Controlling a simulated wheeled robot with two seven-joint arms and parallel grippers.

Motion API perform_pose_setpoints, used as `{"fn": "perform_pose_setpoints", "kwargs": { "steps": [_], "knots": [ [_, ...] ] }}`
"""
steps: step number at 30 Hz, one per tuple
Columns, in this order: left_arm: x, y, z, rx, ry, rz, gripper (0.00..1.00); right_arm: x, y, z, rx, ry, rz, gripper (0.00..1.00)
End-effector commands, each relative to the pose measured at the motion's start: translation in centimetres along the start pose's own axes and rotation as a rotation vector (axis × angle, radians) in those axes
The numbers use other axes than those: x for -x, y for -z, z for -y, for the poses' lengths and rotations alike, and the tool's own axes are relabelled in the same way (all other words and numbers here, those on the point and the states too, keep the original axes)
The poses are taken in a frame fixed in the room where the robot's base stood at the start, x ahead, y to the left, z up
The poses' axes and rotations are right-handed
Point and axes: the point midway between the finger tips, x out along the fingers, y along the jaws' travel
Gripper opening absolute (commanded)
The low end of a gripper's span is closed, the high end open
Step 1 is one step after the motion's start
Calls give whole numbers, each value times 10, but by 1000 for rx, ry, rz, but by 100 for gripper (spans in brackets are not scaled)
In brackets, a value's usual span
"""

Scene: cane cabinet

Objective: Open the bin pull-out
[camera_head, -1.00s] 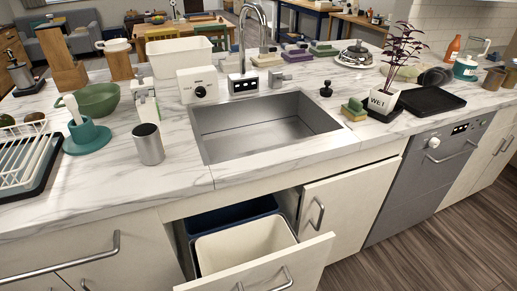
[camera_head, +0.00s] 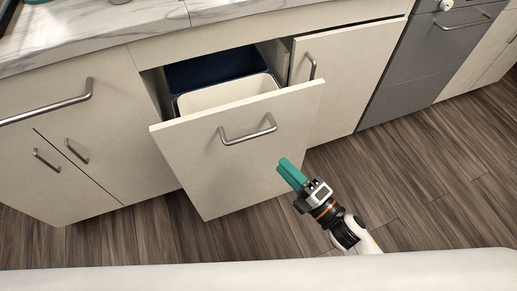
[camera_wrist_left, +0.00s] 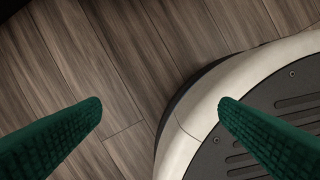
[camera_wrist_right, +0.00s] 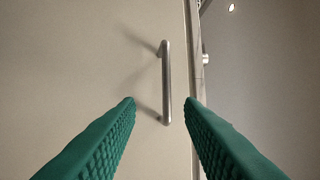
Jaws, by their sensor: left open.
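The bin pull-out (camera_head: 215,165) stands partly open, its pale front panel forward of the cabinet. A cream bin (camera_head: 225,93) and a dark blue bin (camera_head: 215,68) show inside. Its metal bar handle (camera_head: 248,131) is on the front, and it also shows in the right wrist view (camera_wrist_right: 166,85). My right gripper (camera_head: 283,166) is low and right of the handle in the head view. In the right wrist view its green fingers (camera_wrist_right: 159,103) are apart, with the handle ahead between their tips. My left gripper (camera_wrist_left: 160,103) is open and empty above the floor.
Closed cabinet doors (camera_head: 70,155) stand to the left. Another door (camera_head: 345,80) and a grey dishwasher (camera_head: 430,60) stand to the right. The marble counter (camera_head: 120,25) is above. The wooden floor (camera_head: 420,180) is clear.

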Motion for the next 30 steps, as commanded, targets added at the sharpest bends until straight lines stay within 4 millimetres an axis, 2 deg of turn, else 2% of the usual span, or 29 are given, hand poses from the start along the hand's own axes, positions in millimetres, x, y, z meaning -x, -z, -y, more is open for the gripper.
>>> {"fn": "perform_pose_setpoints", "kwargs": {
  "steps": [5,19,24,30],
  "knots": [
    [0,1,0,0,0,-2,84,-14,-4,10,33,26,17,34],
    [-9,16,1,-2,1,-12,84,-101,-4,12,28,25,14,34],
    [-10,18,1,-3,1,-14,84,-117,-5,11,26,22,14,34],
    [-10,19,1,-3,1,-12,84,-122,-5,11,26,21,14,34]
  ]
}}
